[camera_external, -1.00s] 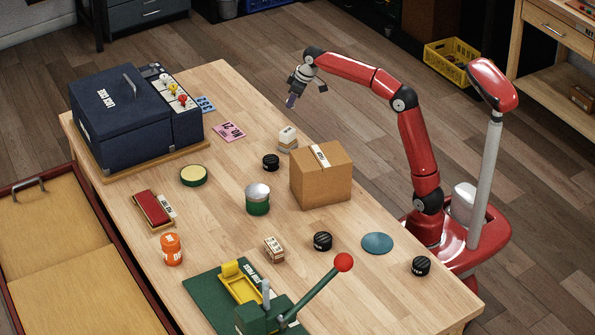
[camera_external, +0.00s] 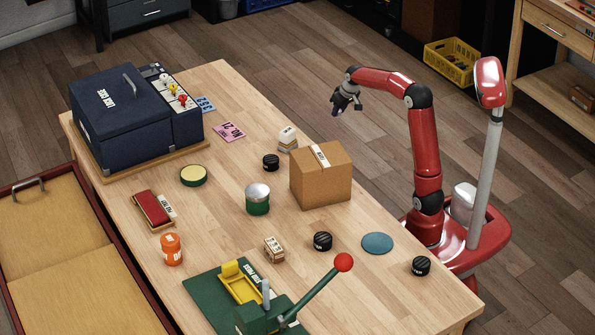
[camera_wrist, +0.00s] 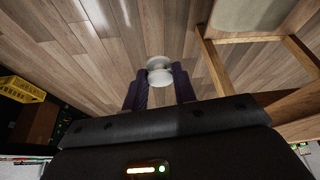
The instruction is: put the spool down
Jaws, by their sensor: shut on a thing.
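My gripper (camera_external: 345,104) is held in the air beyond the far right edge of the table, over the floor, in the external view. In the wrist view its two dark purple fingers (camera_wrist: 159,84) are shut on a pale spool (camera_wrist: 158,66), with its round white end showing between the fingertips. I cannot make out the spool clearly in the external view. Below the spool in the wrist view is wooden floor.
The wooden table (camera_external: 225,170) holds a cardboard box (camera_external: 320,180), a blue disc (camera_external: 377,243), several dark round tins, a green-and-silver tin (camera_external: 257,200), a dark blue case (camera_external: 118,115) and a green press (camera_external: 265,315). Bare tabletop shows around the disc. A yellow crate (camera_external: 452,65) stands on the floor.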

